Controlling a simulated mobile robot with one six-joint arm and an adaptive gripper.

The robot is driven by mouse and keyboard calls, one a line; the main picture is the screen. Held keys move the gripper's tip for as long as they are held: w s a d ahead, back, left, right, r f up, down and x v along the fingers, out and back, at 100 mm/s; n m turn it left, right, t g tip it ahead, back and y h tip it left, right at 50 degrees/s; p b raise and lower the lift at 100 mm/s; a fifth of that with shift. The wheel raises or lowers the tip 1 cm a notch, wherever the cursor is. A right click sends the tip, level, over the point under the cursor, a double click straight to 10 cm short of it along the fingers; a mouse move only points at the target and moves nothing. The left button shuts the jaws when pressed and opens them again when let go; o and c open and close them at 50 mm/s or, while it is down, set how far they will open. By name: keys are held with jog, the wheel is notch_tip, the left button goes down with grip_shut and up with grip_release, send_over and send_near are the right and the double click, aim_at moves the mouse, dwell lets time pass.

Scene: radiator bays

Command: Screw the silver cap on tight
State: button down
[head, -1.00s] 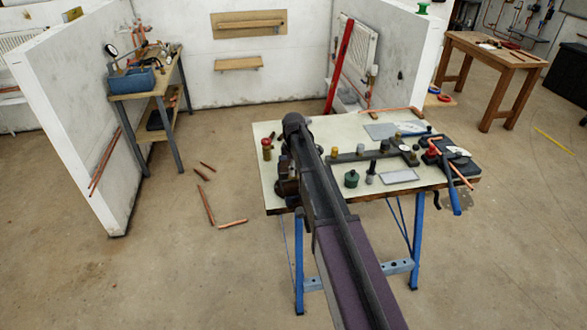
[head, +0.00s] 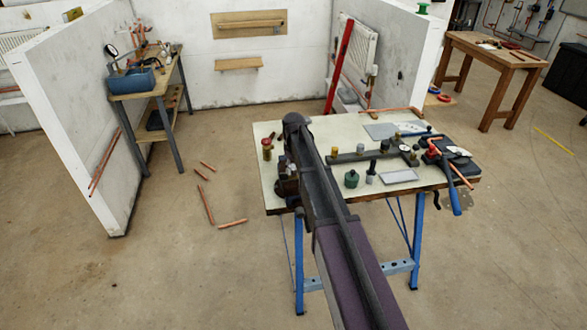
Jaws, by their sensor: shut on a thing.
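My gripper (head: 288,188) is at the left end of the pale workbench top (head: 268,182), low beside my dark arm. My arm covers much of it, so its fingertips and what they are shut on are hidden. I cannot make out the silver cap for certain. A small grey cylinder (head: 371,179) stands on the bench right of my arm. A dark bar with fittings (head: 385,154) lies behind it, with brass-coloured pieces (head: 334,152) and a round gauge (head: 404,148) on it.
A green container (head: 351,179) and a grey tray (head: 398,177) are near the front edge. A blue-handled tool (head: 450,190) overhangs the right end. Copper pipe pieces (head: 207,205) lie on the floor left.

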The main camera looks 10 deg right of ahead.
jog(key=m, duration=0.7)
dwell(0.3)
jog(key=shift+c, duration=1.9)
grip_release()
